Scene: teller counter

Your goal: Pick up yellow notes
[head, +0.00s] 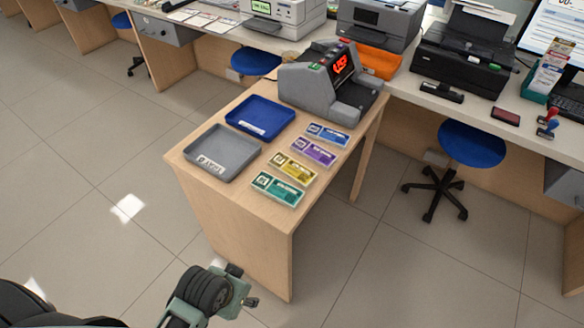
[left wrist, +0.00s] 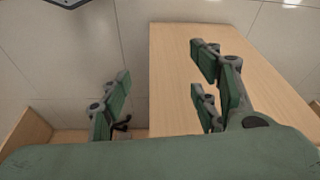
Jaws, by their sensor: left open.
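The yellow notes (head: 292,168) lie flat on the wooden side table (head: 222,203) in the head view, between the purple notes (head: 313,151) and the green notes (head: 277,189). Blue notes (head: 328,135) lie at the far end of the row. My left gripper (head: 243,287) is at the bottom of the head view, in front of the table and well short of the notes. In the left wrist view my left gripper (left wrist: 160,88) is open, with nothing between its fingers. No notes show in that view. My right gripper is not in view.
A grey tray (head: 228,172) and a blue tray (head: 287,121) lie left of the notes. A grey counting machine (head: 308,87) stands at the table's far end. Blue stools (head: 470,141) stand by the counter. The floor left of the table is clear.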

